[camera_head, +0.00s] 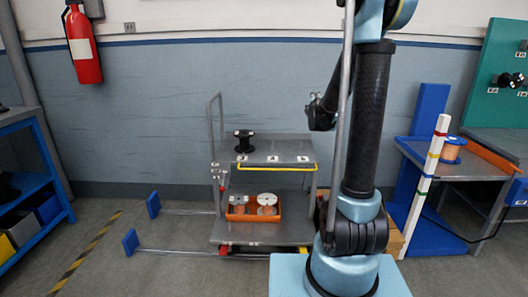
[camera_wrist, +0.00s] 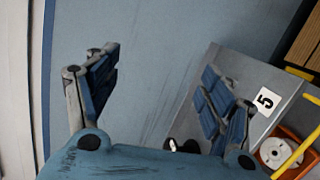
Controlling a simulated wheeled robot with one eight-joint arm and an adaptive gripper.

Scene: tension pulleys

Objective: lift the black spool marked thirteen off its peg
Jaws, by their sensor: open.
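A black spool (camera_head: 510,80) sits on the green panel at the right edge of the head view, with small white labels around it. Its number is too small to read. Another black spool (camera_head: 243,141) stands on the top shelf of the grey cart, at its left end; I cannot tell which spool is marked thirteen. My gripper (camera_wrist: 160,90) is open and empty in the wrist view, its blue-padded fingers wide apart. In the head view it is a small dark shape (camera_head: 318,115) beside my arm, above the cart's right side and far left of the green panel.
The grey cart (camera_head: 275,157) has a yellow front bar and number labels, with a label 5 (camera_wrist: 265,101) in the wrist view. An orange bin (camera_head: 240,213) is on its lower shelf. A striped post (camera_head: 425,190) and copper-coloured spool (camera_head: 453,150) stand right. Open floor lies left.

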